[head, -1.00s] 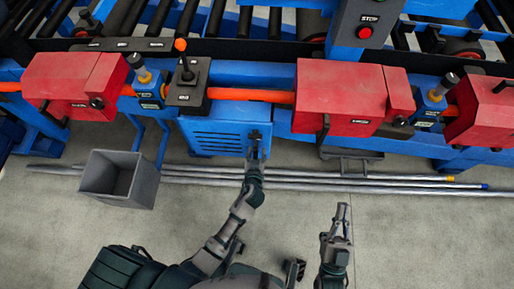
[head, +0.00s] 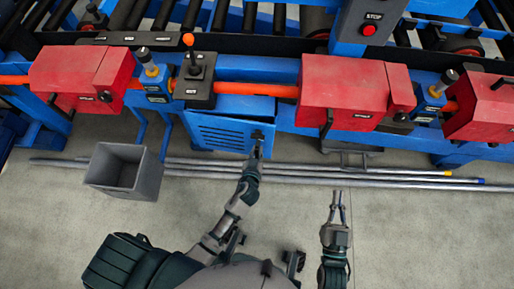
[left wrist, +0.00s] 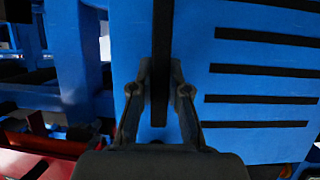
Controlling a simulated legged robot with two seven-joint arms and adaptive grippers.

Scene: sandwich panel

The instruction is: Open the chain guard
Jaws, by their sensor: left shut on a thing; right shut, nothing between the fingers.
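The chain guard (head: 215,132) is a blue slotted panel low on the front of the blue machine. It stands slightly ajar, its right side swung out towards me and its top edge slanting away from the frame. My left gripper (head: 257,149) is shut on the guard's black handle (head: 257,135) near the right edge. In the left wrist view the fingers (left wrist: 161,85) close around the upright black handle (left wrist: 162,45), with the slotted blue panel (left wrist: 260,85) behind. My right gripper (head: 338,197) is shut and empty, over the floor to the right.
A grey open bin (head: 125,172) stands on the floor at left. Long metal pipes (head: 300,173) lie along the machine's foot, under the left gripper. Red covers (head: 342,92) and a lever box (head: 195,82) sit above the guard. The near floor is mostly clear.

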